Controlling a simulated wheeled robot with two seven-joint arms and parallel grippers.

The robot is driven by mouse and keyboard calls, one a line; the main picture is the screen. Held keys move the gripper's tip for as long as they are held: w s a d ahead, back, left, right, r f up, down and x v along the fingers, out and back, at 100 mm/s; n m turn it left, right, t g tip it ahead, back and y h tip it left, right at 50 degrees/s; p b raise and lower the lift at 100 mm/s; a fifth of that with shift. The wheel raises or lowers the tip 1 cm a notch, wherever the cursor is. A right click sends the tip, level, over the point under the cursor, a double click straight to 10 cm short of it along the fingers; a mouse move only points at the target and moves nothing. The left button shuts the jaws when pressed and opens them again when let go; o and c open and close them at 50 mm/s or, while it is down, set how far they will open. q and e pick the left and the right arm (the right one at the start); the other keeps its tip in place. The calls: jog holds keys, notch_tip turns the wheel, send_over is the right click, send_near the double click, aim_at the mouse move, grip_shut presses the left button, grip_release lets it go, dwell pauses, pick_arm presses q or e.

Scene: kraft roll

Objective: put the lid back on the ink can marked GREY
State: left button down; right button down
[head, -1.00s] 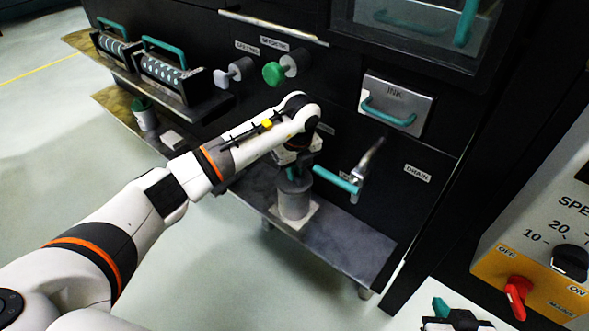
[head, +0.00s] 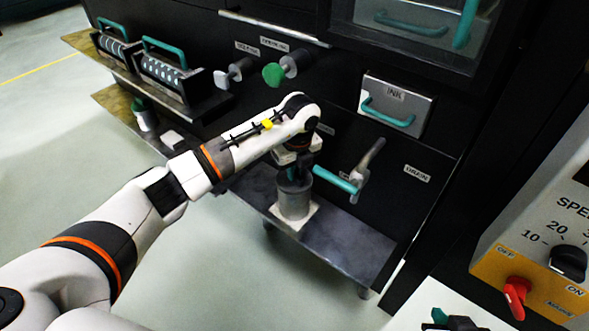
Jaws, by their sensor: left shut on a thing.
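A grey can (head: 294,208) stands upright on a pale square pad on the low metal shelf. A dark lid (head: 292,186) is at its top, under my left gripper. My left gripper (head: 293,174) reaches down over the can and is shut on the lid's teal knob. Whether the lid is fully seated I cannot tell. No GREY marking is readable on the can.
A tap with a teal lever (head: 336,180) is close to the right of the can. The low shelf (head: 350,244) is clear to the right. Another can (head: 146,120) stands at the far left. A control panel with a red switch (head: 515,292) is at the right.

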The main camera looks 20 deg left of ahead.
jog(key=shift+s+d+f+g, duration=0.25)
jog(key=shift+s+f+g, duration=0.25)
jog(key=shift+s, duration=0.1)
dwell(0.7)
pick_arm(q)
jog(key=shift+f+p, duration=0.15)
jog(key=shift+p, duration=0.15)
pick_arm(e)
jog(key=shift+s+d+f, duration=0.1)
jog(key=shift+s, duration=0.25)
dwell(0.4)
jog(key=shift+s+d+f+g+h, duration=0.25)
jog(key=shift+s+f+g+h, duration=0.1)
jog(key=shift+s+g, duration=0.3)
dwell(0.7)
pick_arm(q)
jog(key=c, duration=0.9)
grip_release()
